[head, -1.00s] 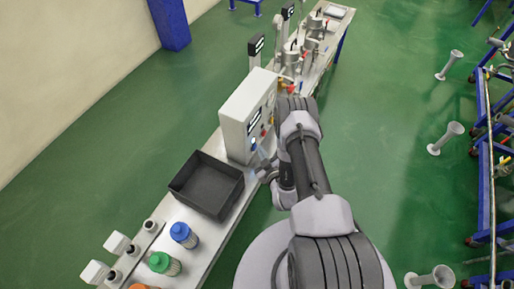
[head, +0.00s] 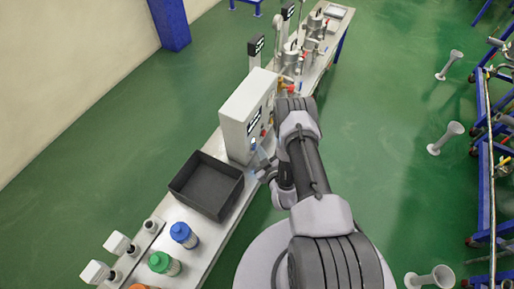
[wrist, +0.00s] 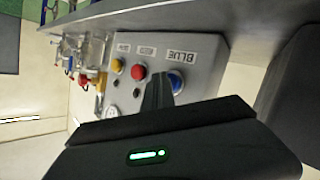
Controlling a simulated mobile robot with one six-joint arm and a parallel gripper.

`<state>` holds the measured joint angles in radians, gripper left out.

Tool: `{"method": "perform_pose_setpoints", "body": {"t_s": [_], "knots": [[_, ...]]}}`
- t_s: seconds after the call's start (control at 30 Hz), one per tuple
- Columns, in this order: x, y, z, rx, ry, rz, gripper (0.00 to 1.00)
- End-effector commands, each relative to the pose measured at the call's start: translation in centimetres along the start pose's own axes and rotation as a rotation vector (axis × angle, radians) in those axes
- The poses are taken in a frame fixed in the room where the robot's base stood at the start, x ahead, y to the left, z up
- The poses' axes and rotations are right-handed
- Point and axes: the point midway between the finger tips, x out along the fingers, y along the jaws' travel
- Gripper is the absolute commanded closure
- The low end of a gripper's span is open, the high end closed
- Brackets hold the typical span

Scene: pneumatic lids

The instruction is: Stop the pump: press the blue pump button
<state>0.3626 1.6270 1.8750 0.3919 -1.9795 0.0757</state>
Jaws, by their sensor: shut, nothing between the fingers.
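The control box (head: 241,118) stands on the bench, its button face turned toward my arm. In the wrist view its grey panel (wrist: 205,50) carries a blue button (wrist: 177,80) under the label "BLUE", a red button (wrist: 138,72) and a yellow button (wrist: 117,65). My gripper (wrist: 158,88) is shut and empty. Its dark fingertips overlap the side of the blue button nearest the red one; I cannot tell whether they touch it. In the head view my gripper (head: 264,163) is small beside the box's lower front, and the blue button (head: 253,146) shows just above it.
A black tray (head: 190,187) sits on the bench beside the box. Blue-capped (head: 184,235) and green-capped (head: 163,263) containers stand nearer. Metal vessels (head: 292,58) with fittings stand beyond the box. Green floor (head: 400,90) is open to the right of the bench.

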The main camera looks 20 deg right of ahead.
Motion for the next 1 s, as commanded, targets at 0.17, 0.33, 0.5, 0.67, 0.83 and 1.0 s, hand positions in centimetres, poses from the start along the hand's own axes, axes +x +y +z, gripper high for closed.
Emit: {"method": "perform_pose_setpoints", "body": {"t_s": [0.17,0.33,0.5,0.67,0.83,1.0], "knots": [[0.5,-0.4,-0.5,-0.001,0.002,-0.001,1.0],[0.6,-0.4,-0.5,-0.001,0.004,-0.001,1.0],[0.4,-0.2,-0.5,-0.001,0.005,-0.001,1.0],[0.1,0.0,-0.3,-0.002,0.005,-0.001,1.0],[-0.1,0.1,-0.1,-0.001,0.003,-0.001,1.0],[-1.7,1.4,1.1,0.0,-0.002,0.001,1.0]]}}
